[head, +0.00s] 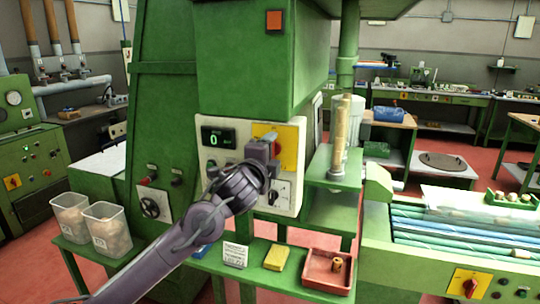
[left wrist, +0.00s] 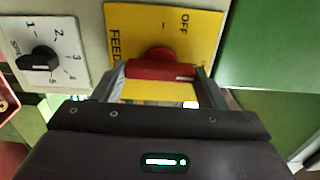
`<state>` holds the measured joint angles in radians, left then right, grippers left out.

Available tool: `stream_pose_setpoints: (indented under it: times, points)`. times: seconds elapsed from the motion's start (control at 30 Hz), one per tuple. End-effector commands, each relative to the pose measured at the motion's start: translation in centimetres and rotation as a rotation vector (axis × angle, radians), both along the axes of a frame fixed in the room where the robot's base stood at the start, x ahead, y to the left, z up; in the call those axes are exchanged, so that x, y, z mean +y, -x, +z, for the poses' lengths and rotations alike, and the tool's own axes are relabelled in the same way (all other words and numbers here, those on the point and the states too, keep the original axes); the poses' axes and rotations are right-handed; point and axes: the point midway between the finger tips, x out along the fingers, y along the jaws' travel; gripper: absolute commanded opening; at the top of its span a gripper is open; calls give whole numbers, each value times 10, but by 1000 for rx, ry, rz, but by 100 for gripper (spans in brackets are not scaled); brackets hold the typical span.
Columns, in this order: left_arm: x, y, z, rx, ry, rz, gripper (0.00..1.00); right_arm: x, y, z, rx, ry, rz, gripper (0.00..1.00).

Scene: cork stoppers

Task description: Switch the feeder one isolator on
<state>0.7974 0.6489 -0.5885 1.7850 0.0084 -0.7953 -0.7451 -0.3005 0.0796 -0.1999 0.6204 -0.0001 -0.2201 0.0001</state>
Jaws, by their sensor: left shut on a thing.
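The yellow isolator plate (head: 291,146) is on the front panel of the green machine, partly hidden behind my left gripper (head: 264,152). In the left wrist view the plate (left wrist: 190,28) carries the words OFF and FEED, the second cut off by a finger and the frame. Its red handle (left wrist: 160,70) lies across the picture. My left gripper (left wrist: 162,88) is shut on the red handle, a finger at each end of it. In the head view the gripper hides most of the handle. My right gripper is not in view.
A numbered black dial (left wrist: 40,60) sits beside the plate. A display (head: 218,138) reading 0 is to its left. Below are a red tray (head: 312,281) with a cork, a yellow block (head: 276,257) and a small sign (head: 235,255). Plastic bins (head: 108,228) stand at left.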

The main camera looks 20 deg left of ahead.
Motion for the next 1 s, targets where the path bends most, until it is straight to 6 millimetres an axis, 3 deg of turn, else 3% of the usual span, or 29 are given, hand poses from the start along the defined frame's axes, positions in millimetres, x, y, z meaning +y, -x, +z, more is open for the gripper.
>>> stream_pose_setpoints:
  times: [0.17,0.2,0.37,0.73,1.0]
  points:
    - [0,0,-1,3,-6,-1,43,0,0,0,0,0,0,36]
    - [0,0,-1,3,-6,-1,67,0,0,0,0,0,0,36]
    - [0,0,-1,2,-4,-1,87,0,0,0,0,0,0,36]
    - [0,6,-2,1,-2,-1,87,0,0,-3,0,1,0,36]
    - [2,48,-4,1,-4,-1,87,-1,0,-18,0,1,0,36]
